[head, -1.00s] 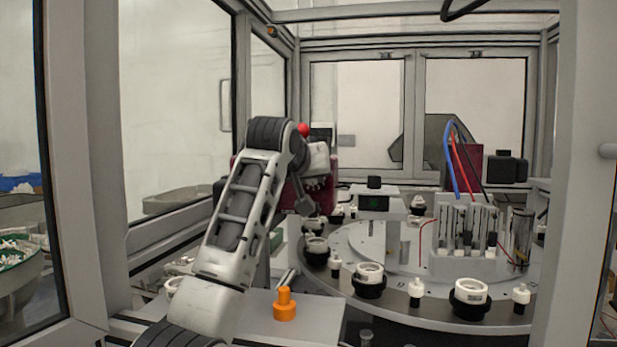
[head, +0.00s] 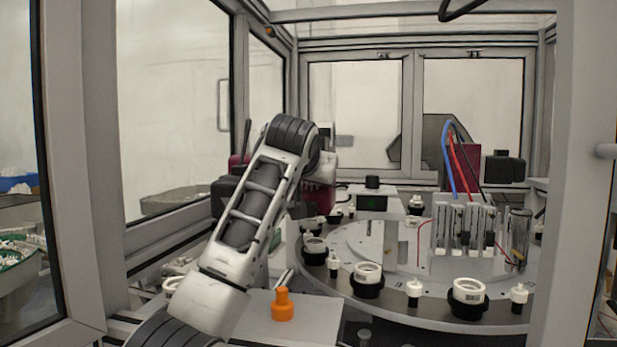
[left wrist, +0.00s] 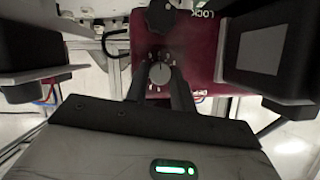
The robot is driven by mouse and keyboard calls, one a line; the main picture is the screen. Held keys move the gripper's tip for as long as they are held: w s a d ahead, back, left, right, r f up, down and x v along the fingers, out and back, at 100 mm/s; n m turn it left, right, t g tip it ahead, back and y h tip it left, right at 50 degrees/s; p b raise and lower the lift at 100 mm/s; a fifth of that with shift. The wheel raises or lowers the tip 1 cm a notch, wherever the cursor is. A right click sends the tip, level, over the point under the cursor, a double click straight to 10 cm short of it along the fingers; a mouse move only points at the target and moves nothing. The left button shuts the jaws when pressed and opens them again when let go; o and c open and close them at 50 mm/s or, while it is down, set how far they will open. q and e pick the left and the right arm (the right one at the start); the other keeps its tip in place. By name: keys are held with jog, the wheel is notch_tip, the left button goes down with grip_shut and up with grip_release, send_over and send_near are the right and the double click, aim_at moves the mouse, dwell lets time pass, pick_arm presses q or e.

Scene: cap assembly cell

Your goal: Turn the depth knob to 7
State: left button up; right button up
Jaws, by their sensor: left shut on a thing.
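The depth knob (left wrist: 160,72) shows in the left wrist view as a small round grey dial with a pointer line, on a dark red panel (left wrist: 203,60) with scale marks around it. The figures are too small to read. My left gripper (left wrist: 160,80) has one dark finger on each side of the knob and is shut on it. In the head view my left arm hides the gripper and the knob; part of the red housing (head: 320,198) shows behind it. My right gripper is in neither view.
A black lock knob (left wrist: 160,17) sits close to the depth knob, near lettering reading LOCK. In the head view a rotary table (head: 400,300) with several black and white parts stands to the right. An orange part (head: 282,304) stands on the plate in front.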

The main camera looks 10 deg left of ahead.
pick_arm(q)
jog(key=shift+r, duration=0.1)
jog(key=o, duration=1)
jog(key=b+v, duration=0.5)
jog(key=v, duration=1.1)
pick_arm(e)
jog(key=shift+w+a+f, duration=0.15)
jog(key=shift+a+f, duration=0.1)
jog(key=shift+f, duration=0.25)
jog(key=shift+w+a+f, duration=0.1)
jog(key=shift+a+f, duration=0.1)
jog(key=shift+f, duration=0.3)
